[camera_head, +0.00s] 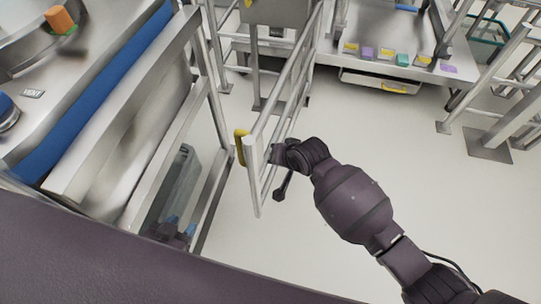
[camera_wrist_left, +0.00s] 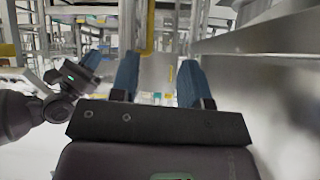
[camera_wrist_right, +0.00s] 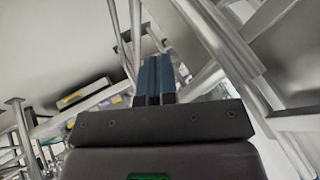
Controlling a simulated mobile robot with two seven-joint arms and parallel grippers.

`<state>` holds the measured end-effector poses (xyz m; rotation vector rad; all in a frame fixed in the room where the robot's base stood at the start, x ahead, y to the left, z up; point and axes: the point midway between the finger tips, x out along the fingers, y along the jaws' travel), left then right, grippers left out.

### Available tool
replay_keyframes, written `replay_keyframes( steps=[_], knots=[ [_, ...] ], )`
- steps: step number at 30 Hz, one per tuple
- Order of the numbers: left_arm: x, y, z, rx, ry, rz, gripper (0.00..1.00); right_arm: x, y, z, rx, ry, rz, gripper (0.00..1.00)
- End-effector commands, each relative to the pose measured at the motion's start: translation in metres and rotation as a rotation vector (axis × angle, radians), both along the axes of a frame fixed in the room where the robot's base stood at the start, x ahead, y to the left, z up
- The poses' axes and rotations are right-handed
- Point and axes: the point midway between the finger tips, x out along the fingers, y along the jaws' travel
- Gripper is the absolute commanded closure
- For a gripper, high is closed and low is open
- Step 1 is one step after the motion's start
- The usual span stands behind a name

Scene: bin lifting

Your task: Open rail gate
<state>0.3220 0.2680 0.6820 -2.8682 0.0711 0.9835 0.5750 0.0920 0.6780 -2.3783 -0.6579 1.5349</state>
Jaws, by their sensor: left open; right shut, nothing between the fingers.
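The silver rail gate (camera_head: 283,90) stands in the middle of the head view. A yellow handle (camera_head: 240,146) is on its near end. My left gripper (camera_head: 181,224) is low at the left, with its blue fingertips open and apart from the handle. In the left wrist view (camera_wrist_left: 158,68) its fingers are spread and empty, with a yellow upright beyond them. My right gripper (camera_head: 277,154) is at the right side of the gate's near end, its fingers hidden in the head view. In the right wrist view (camera_wrist_right: 158,75) the blue fingers are together, near silver rails. I cannot tell whether it touches the gate.
A metal conveyor with a blue strip (camera_head: 95,95) and an orange block (camera_head: 60,19) lies at the left. A grey bin (camera_head: 181,180) is below its frame. A bench with coloured blocks (camera_head: 403,59) stands at the back. Pale floor (camera_head: 430,190) is clear at the right.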

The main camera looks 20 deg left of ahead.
Motion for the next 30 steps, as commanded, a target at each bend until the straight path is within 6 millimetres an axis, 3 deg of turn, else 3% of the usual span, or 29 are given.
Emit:
replay_keyframes(
  steps=[1,3,12,30],
  knots=[
    [0.004,-0.002,0.012,-0.004,-0.020,0.001,0.57,-0.002,-0.004,0.020,0.004,-0.015,0.000,1.00],
    [0.005,-0.004,0.019,-0.009,-0.030,0.004,0.57,-0.008,-0.011,0.032,0.003,-0.015,0.000,1.00],
    [0.000,0.000,0.028,-0.006,-0.029,0.013,0.57,-0.028,-0.032,0.066,0.000,-0.010,0.000,1.00],
    [-0.001,0.000,0.027,-0.005,-0.028,0.014,0.57,-0.033,-0.036,0.075,-0.004,-0.046,0.042,1.00]
  ],
)
